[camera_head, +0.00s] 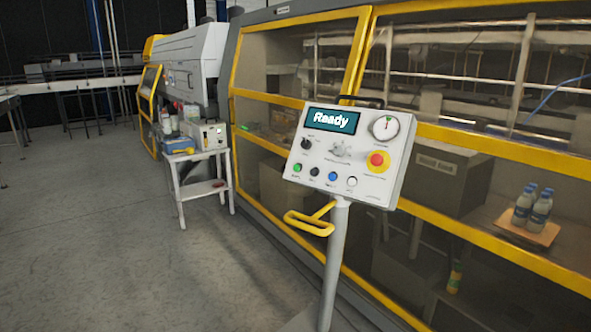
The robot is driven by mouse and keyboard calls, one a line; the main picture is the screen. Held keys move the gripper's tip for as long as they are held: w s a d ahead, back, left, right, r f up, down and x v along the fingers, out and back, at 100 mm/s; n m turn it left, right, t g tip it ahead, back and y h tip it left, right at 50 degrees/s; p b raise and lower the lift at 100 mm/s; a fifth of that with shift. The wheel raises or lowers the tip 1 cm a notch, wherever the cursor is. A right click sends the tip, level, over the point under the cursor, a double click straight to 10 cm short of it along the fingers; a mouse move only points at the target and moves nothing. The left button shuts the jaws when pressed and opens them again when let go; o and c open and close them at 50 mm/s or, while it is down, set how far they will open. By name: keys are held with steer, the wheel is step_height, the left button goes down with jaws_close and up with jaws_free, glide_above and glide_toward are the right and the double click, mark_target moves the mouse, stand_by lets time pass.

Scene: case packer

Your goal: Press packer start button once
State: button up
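The packer's control panel (345,154) is a white box on a grey post in the middle of the head view. Its screen (332,121) reads "Ready". A green button (297,167) sits at the lower left of the panel; the small labels are too blurred to read. To its right in the same row are a black button (314,171), a blue button (332,176) and a white button (351,181). A red emergency-type button on a yellow base (376,161) is at the right. My gripper is not in view.
A yellow handle (309,222) juts left from the panel's post. Behind stands the yellow-framed packer (237,68), with bottles (533,207) inside at right. A small white table (193,154) holding several items stands at left. The grey floor (110,240) at front left is clear.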

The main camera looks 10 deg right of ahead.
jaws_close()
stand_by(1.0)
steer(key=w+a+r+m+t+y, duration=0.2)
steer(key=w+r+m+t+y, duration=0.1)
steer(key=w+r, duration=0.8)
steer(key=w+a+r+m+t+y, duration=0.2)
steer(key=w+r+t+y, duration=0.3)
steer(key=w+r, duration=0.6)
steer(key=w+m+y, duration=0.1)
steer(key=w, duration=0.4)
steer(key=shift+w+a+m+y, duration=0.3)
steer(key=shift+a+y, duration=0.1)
